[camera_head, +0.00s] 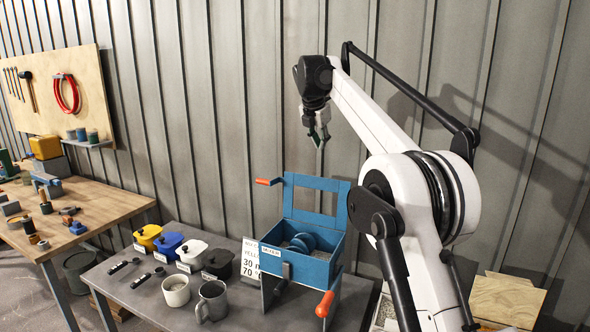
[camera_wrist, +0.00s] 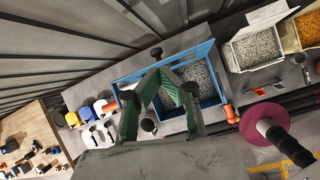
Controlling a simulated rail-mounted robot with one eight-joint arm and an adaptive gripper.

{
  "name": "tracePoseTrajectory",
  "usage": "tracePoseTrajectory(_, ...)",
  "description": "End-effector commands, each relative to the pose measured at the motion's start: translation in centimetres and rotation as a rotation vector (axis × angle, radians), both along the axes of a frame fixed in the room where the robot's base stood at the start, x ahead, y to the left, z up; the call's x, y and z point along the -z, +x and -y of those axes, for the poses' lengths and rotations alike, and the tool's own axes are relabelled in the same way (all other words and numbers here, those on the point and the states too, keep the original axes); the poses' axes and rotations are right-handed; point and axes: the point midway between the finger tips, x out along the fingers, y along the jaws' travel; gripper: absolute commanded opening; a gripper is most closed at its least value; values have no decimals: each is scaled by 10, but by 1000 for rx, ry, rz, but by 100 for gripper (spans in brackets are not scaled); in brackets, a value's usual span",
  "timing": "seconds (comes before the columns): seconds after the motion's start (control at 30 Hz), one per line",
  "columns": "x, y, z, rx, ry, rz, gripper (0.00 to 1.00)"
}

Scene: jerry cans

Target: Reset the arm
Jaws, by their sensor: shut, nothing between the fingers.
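My arm rises from the right in the head view and bends over toward the back wall. My gripper (camera_head: 319,137) hangs in the air above the blue mixer box (camera_head: 325,268), well clear of it. In the wrist view my gripper (camera_wrist: 168,76) shows its green fingers brought together at the tips, with nothing between them. The blue mixer box (camera_wrist: 215,58) lies below and beyond the fingers, its lid up, with grey granules inside.
A grey table (camera_head: 130,300) holds yellow, blue, white and black jerry cans (camera_head: 147,237), two mugs (camera_head: 211,300) and a printed sign. A wooden workbench (camera_head: 100,208) with tools stands left. Bins of granules (camera_wrist: 257,47) show right in the wrist view. Air around the gripper looks free.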

Motion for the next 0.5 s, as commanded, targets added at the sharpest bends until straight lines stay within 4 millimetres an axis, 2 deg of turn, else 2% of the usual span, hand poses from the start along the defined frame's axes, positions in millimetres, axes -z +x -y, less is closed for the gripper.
tracePoseTrajectory(0.3,-15,-69,29,332,210,82,0)
tracePoseTrajectory(0.5,-14,-122,45,540,342,127,0)
